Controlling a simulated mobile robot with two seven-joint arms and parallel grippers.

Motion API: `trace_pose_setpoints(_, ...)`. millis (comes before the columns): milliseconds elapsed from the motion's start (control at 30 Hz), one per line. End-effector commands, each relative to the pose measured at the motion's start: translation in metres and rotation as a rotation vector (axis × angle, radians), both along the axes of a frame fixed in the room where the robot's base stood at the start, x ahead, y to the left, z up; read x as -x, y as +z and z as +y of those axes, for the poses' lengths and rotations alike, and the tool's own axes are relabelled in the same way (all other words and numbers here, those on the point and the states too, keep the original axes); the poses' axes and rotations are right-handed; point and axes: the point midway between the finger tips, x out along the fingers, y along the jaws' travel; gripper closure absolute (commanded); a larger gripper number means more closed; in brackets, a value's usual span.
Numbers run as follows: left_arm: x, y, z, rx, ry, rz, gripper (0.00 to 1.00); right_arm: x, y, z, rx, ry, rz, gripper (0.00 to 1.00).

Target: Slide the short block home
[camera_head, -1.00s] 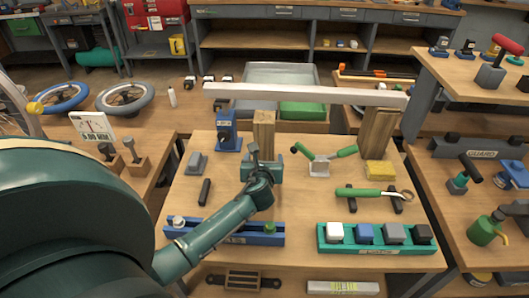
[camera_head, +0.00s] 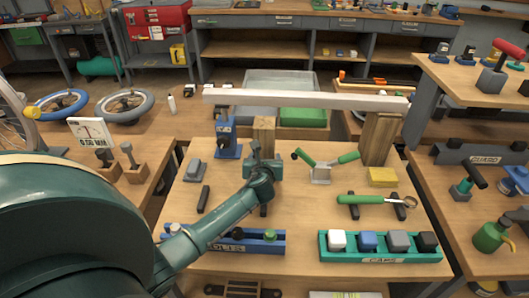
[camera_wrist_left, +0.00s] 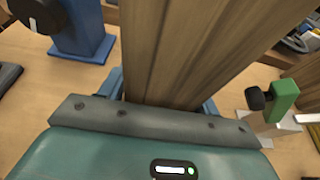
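The short block, as I take it, is the upright wooden block (camera_head: 264,128) under the left part of a long pale beam (camera_head: 305,99). My left gripper (camera_head: 262,168) is at its lower part. In the left wrist view the block (camera_wrist_left: 185,55) fills the middle. The gripper's bluish fingers (camera_wrist_left: 163,103) lie close against both sides of it, with no gap I can see. A second wooden block (camera_head: 380,138) stands under the beam's right end. I cannot tell whether the short block's top touches the beam. My right gripper is not in view.
A blue clamp-like tool (camera_head: 227,138) stands left of the block. A green-handled tool (camera_head: 320,172) stands to the right, near a yellow block (camera_head: 382,177). A green caps tray (camera_head: 380,258) and a blue tray (camera_head: 265,248) are in front. A gauge sign (camera_head: 92,132) stands at left.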

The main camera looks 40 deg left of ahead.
Motion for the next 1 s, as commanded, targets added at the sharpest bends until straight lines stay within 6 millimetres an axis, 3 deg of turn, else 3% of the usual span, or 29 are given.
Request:
trace_pose_setpoints(400,0.0,0.002,0.0,-0.002,0.0,-0.003,0.72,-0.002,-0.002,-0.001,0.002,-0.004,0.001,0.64)
trace_pose_setpoints(1000,-0.014,0.0,0.009,-0.002,0.001,-0.001,0.72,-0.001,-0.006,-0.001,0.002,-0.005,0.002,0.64)
